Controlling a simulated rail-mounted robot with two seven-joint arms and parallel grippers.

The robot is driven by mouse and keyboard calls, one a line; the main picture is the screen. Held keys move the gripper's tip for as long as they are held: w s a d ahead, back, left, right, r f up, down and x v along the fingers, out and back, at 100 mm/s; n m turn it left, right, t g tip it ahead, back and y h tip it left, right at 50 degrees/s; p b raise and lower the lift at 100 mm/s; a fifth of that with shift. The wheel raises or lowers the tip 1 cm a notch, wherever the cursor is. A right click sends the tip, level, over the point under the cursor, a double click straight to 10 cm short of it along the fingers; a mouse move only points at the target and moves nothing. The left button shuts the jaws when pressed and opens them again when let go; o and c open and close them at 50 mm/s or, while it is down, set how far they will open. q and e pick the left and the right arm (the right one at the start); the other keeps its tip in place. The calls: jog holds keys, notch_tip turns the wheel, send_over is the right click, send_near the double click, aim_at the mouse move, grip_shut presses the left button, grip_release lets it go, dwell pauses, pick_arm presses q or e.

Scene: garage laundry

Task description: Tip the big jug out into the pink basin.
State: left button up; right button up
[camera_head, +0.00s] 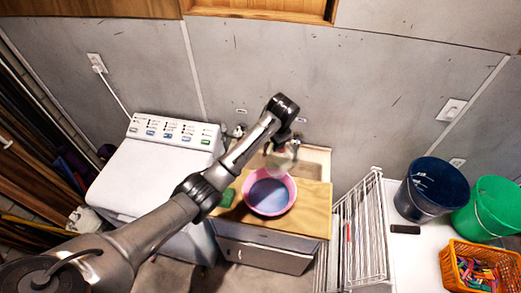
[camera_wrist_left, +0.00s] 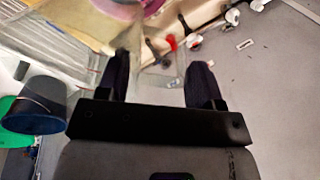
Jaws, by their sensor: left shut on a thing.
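The pink basin (camera_head: 293,201) stands on a wooden board, with a blue-grey surface inside it. My left gripper (camera_head: 281,143) is above the basin's far side, at the end of my outstretched left arm. It is shut on the big jug (camera_head: 280,159), a clear, pale vessel that overlaps the basin's far rim in the head view. The jug (camera_wrist_left: 152,82) shows between the two dark fingers of my left gripper (camera_wrist_left: 158,85) in the left wrist view, partly blurred. The pink basin (camera_wrist_left: 120,9) is beyond it at the top edge. I cannot tell the jug's exact tilt or contents. My right gripper is not visible.
A sink (camera_head: 314,165) lies behind the wooden board (camera_head: 312,212). A white washing machine (camera_head: 140,175) stands left, a wire rack (camera_head: 360,240) right. Farther right are a dark blue bucket (camera_head: 430,190), a green bucket (camera_head: 490,205) and an orange basket (camera_head: 455,270). A green sponge-like item (camera_head: 227,198) lies beside the basin.

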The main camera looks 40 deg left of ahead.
pick_arm(q)
jog(key=shift+r+h, duration=0.2)
jog(key=shift+h, duration=0.9)
jog(key=shift+r, duration=0.1)
jog(key=shift+r+g+h, duration=0.3)
jog(key=shift+r+h, duration=0.2)
